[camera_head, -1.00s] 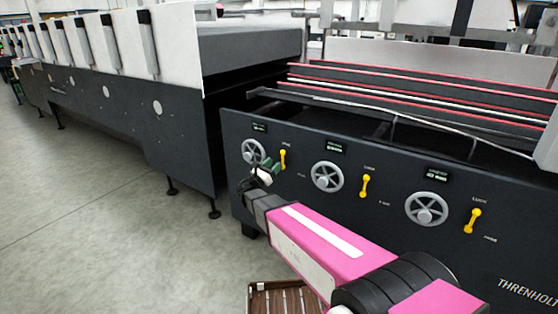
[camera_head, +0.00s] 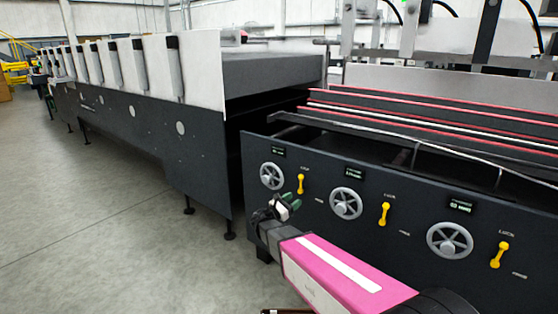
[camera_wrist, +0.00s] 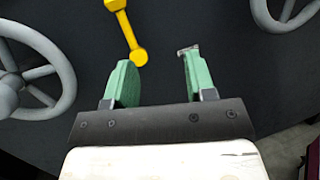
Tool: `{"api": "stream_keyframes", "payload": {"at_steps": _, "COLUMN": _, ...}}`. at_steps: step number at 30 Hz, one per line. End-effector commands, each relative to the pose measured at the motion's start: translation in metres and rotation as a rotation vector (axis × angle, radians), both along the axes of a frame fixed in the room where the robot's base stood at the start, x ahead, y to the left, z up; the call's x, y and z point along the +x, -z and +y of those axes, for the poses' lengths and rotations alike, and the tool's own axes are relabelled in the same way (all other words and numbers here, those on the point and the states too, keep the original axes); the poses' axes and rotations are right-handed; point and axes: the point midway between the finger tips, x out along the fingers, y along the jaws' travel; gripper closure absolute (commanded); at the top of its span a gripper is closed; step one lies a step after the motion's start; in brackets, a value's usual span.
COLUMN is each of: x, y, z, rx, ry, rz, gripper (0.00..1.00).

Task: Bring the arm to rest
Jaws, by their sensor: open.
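My gripper (camera_head: 287,205) is at the end of my pink arm, in front of the dark machine panel, just below the left yellow lock lever (camera_head: 300,184) and to the right of the left handwheel (camera_head: 272,176). In the wrist view, my gripper (camera_wrist: 158,80) shows two green fingers spread apart with nothing between them. The yellow lever (camera_wrist: 126,30) shows beyond the fingers, a little left of the middle. A grey handwheel (camera_wrist: 30,75) is at the left. I cannot tell the exact gap between the fingertips and the panel.
The panel also carries a middle handwheel (camera_head: 346,203), a right handwheel (camera_head: 450,240), a middle lever (camera_head: 385,214) and a right lever (camera_head: 499,255). A long dark machine section (camera_head: 150,130) stands at the left. The grey floor (camera_head: 90,215) there is clear.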

Motion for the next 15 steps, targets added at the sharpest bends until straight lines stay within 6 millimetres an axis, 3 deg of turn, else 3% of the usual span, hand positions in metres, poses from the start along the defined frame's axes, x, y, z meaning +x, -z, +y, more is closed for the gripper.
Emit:
{"api": "stream_keyframes", "payload": {"at_steps": 3, "x": -0.020, "y": 0.012, "z": -0.045, "rx": 0.207, "ry": 0.072, "rz": -0.021, "gripper": 0.50}}
{"api": "stream_keyframes", "payload": {"at_steps": 9, "x": -0.061, "y": 0.043, "z": -0.106, "rx": 0.610, "ry": 0.246, "rz": -0.108, "gripper": 0.50}}
{"api": "stream_keyframes", "payload": {"at_steps": 15, "x": -0.111, "y": 0.074, "z": -0.141, "rx": 1.013, "ry": 0.477, "rz": -0.254, "gripper": 0.50}}
